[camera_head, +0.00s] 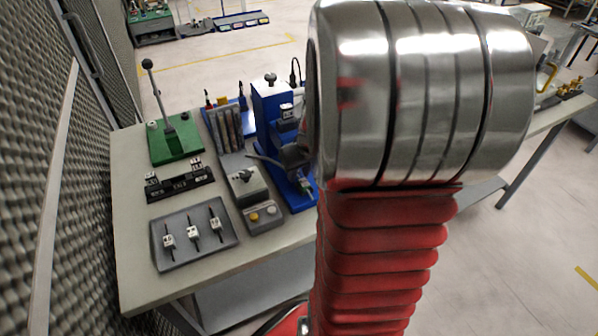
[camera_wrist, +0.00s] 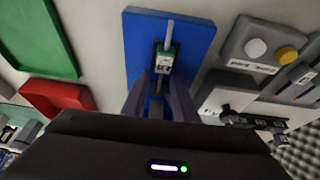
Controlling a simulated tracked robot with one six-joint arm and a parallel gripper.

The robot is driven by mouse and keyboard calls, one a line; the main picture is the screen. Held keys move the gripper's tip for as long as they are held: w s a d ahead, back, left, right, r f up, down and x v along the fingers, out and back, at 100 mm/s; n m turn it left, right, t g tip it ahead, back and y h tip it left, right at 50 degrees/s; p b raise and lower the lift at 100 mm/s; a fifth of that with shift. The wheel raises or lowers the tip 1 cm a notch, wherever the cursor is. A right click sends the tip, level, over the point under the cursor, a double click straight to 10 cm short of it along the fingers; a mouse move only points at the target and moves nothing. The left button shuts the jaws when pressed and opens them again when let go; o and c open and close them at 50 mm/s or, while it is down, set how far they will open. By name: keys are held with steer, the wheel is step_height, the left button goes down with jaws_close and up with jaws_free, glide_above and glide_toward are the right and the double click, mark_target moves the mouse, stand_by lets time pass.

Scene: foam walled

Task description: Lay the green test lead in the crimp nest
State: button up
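The green test lead (camera_wrist: 166,56) has a green body with a white label and a pale grey end pointing up in the wrist view. It is over the blue press base (camera_wrist: 190,35). My gripper (camera_wrist: 163,78) has its fingers close along both sides of the lead's lower end, shut on it. A dark patch around the lead may be the crimp nest; I cannot tell whether the lead is seated. In the head view a small green piece (camera_head: 305,187) shows low at the blue press (camera_head: 268,105), and my arm hides much of that area.
A grey tray (camera_head: 178,262) holds several leads with white labels. Left of the press stand a grey button box (camera_head: 262,226), a black fixture (camera_head: 180,187) and a green lever base (camera_head: 172,150). The wrist view shows a red tray (camera_wrist: 50,95) and a green tray (camera_wrist: 62,45).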

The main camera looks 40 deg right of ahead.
steer(key=shift+r, duration=0.1)
steer(key=v, duration=1.3)
steer(key=shift+s+r, duration=0.2)
steer(key=shift+r, duration=0.05)
steer(key=shift+a, duration=0.15)
stand_by(0.4)
steer(key=s+a+r+n, duration=0.1)
steer(key=s+a, duration=0.1)
steer(key=a, duration=1)
steer(key=s+a+r+n+t+y, duration=0.1)
steer(key=s+a+r+n, duration=0.1)
steer(key=a, duration=1.1)
steer(key=shift+s+a, duration=0.3)
steer(key=shift+s, duration=0.15)
steer(key=shift+d, duration=0.15)
